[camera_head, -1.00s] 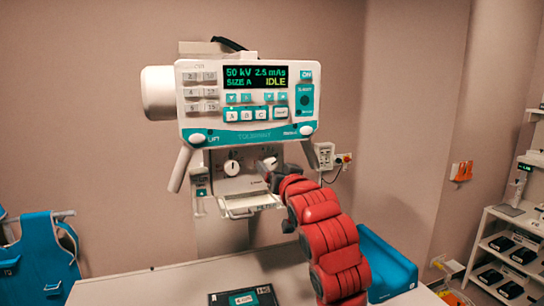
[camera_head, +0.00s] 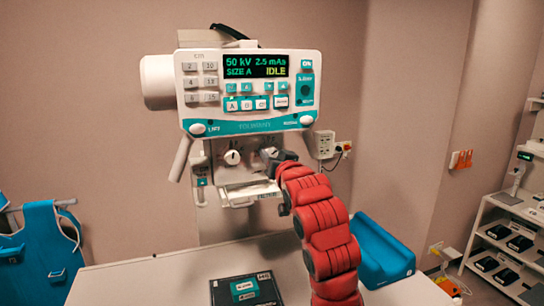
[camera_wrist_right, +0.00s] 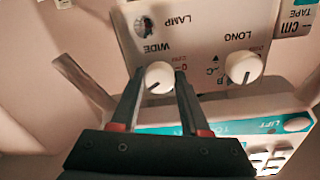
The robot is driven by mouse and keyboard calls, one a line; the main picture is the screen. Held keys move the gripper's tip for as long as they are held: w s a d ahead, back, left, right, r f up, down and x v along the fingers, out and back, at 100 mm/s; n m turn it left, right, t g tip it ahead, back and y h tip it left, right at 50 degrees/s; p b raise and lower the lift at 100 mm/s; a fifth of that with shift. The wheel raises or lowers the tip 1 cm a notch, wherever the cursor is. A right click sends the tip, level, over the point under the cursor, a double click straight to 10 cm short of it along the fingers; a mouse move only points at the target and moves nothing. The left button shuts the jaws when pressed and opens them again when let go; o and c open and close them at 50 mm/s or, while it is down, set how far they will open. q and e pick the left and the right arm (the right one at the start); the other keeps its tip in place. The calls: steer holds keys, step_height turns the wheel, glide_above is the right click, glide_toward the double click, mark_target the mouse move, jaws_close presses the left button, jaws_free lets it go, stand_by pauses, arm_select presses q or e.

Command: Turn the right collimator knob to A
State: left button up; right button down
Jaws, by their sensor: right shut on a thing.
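The right collimator knob (camera_wrist_right: 159,77) is a round white knob with a dark pointer line, next to the label WIDE in the upside-down right wrist view. My right gripper (camera_wrist_right: 156,78) is shut on it, one finger on each side. Its pointer slants to the lower left in that view; the fingers hide much of its letter scale. In the head view my right gripper (camera_head: 270,155) covers this knob. The left collimator knob (camera_head: 232,157), labelled LONG, is free and also shows in the wrist view (camera_wrist_right: 244,67). My left gripper is not in view.
The console (camera_head: 250,90) above reads 50 kV, 2.5 mAs, SIZE A, IDLE. A handle (camera_head: 182,158) hangs at its left. Below are a white table (camera_head: 150,285) with a dark plate (camera_head: 225,291) and a blue block (camera_head: 380,255). A blue apron (camera_head: 40,250) hangs at left.

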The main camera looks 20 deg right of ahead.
steer(key=n+b, duration=0.7)
steer(key=n, duration=0.3)
steer(key=shift+f, duration=0.1)
steer(key=n, duration=0.5)
steer(key=shift+n+y, duration=0.3)
steer(key=shift+y, duration=0.1)
steer(key=shift+n, duration=0.3)
steer(key=shift+c, duration=1.9)
jaws_free()
steer(key=shift+t, duration=0.3)
